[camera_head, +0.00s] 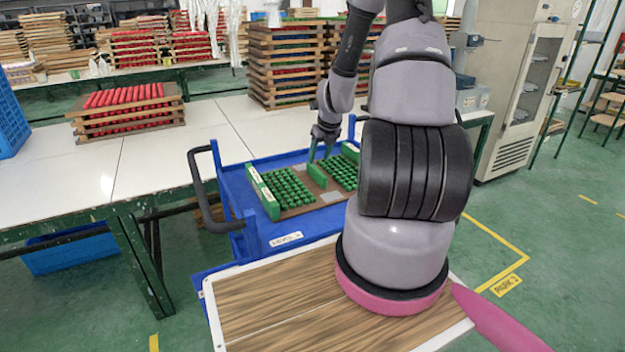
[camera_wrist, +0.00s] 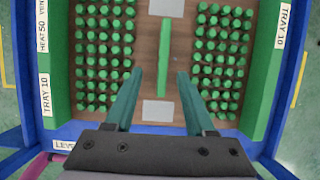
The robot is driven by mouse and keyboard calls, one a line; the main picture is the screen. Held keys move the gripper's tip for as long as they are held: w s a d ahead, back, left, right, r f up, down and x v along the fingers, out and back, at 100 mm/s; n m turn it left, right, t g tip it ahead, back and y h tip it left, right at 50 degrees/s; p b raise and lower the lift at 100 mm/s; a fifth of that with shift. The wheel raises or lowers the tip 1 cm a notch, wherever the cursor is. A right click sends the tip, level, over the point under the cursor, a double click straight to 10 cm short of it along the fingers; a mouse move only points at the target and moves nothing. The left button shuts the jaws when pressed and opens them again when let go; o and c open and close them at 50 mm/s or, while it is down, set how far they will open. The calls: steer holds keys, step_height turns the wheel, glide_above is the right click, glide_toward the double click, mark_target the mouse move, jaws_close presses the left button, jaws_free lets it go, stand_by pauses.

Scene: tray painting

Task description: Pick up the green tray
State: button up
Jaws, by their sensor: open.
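The green tray (camera_head: 263,192) lies on a blue cart in the head view. It has green side walls, a brown wooden base, rows of green pegs and a raised green bar (camera_head: 317,174) along its middle. In the wrist view the tray wall (camera_wrist: 52,85) reads "TRAY 10", and the central green bar (camera_wrist: 165,55) stands between two grey plates. My gripper (camera_wrist: 159,75) is open above the tray, its two fingers on either side of the near part of the bar. I cannot tell the height of the fingertips; they look clear of the bar.
The blue cart (camera_head: 235,186) has a black handle (camera_head: 203,195) at its left. A long white table (camera_head: 150,160) with stacked trays of red pegs (camera_head: 125,95) stands behind and left. A tall tray stack (camera_head: 285,70) and a grey cabinet (camera_head: 522,90) stand farther back.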

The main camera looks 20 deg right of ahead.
mark_target(317, 169)
steer(key=x, duration=0.3)
steer(key=shift+w+f, duration=0.1)
steer(key=shift+f, duration=0.05)
steer(key=shift+d+x, duration=0.15)
steer(key=shift+x, duration=1.2)
steer(key=shift+d+x, duration=0.15)
steer(key=shift+x, duration=1.2)
steer(key=shift+c, duration=0.3)
jaws_close()
steer(key=shift+w, duration=0.1)
